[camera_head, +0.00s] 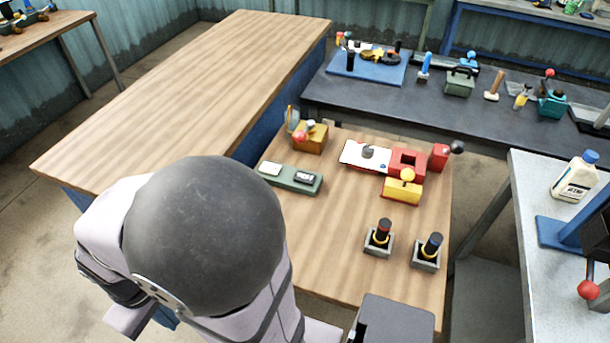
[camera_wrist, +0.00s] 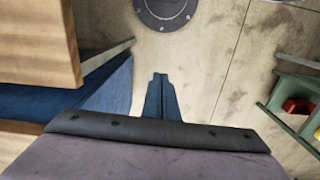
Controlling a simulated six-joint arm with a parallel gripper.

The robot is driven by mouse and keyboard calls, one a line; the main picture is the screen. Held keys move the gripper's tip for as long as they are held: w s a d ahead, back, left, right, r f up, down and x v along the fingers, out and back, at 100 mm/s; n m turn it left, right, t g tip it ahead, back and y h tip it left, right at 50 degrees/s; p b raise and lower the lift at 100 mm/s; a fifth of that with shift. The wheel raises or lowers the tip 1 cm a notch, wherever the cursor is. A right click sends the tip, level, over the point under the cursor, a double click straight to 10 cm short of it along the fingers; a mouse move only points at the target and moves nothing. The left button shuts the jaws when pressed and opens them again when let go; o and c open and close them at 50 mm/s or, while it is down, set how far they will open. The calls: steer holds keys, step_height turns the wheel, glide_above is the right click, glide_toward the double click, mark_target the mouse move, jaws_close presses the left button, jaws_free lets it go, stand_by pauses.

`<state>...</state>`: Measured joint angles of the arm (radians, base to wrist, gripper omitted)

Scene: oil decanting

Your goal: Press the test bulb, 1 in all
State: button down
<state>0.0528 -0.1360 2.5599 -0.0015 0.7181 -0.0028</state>
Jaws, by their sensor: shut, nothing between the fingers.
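My gripper (camera_wrist: 160,76) is shut and empty in the wrist view, its fingers together above bare floor. I cannot tell for certain which thing is the test bulb. On the small wooden table in the head view, a yellow block with a round yellow knob (camera_head: 403,188) sits in front of a red block (camera_head: 407,162). An orange-brown box (camera_head: 311,138) at the table's back left has a reddish ball and a round bluish part beside it. My gripper touches none of these.
The small table (camera_head: 345,240) also holds a green tray (camera_head: 290,178), a white plate (camera_head: 365,155), a red block with a black ball (camera_head: 440,157) and two black-handled sticks (camera_head: 383,235) in grey bases. A long wooden table (camera_head: 190,90) stands left. A round floor cover (camera_wrist: 166,10) shows below.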

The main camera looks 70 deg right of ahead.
steer(key=s+d+r+m+g+p, duration=0.1)
steer(key=s+d+m+g+p, duration=0.15)
steer(key=s+d, duration=0.45)
steer(key=s+d+m+g+p, duration=0.1)
steer(key=s+d+p, duration=0.25)
steer(key=d, duration=0.75)
steer(key=s+d+r+m+g+p, duration=0.15)
steer(key=s+d+p, duration=0.3)
steer(key=d, duration=0.55)
step_height(320, 180, up, 6)
steer(key=n+t+h, duration=0.1)
steer(key=n+h, duration=0.7)
steer(key=n, duration=0.2)
glide_above(305, 177)
steer(key=a, duration=0.1)
steer(key=shift+w+f, duration=0.25)
steer(key=shift+w, duration=0.05)
step_height(305, 177, down, 7)
steer(key=b, duration=0.5)
steer(key=shift+f, duration=0.15)
steer(key=shift+f+b, duration=0.75)
steer(key=shift+b, duration=0.35)
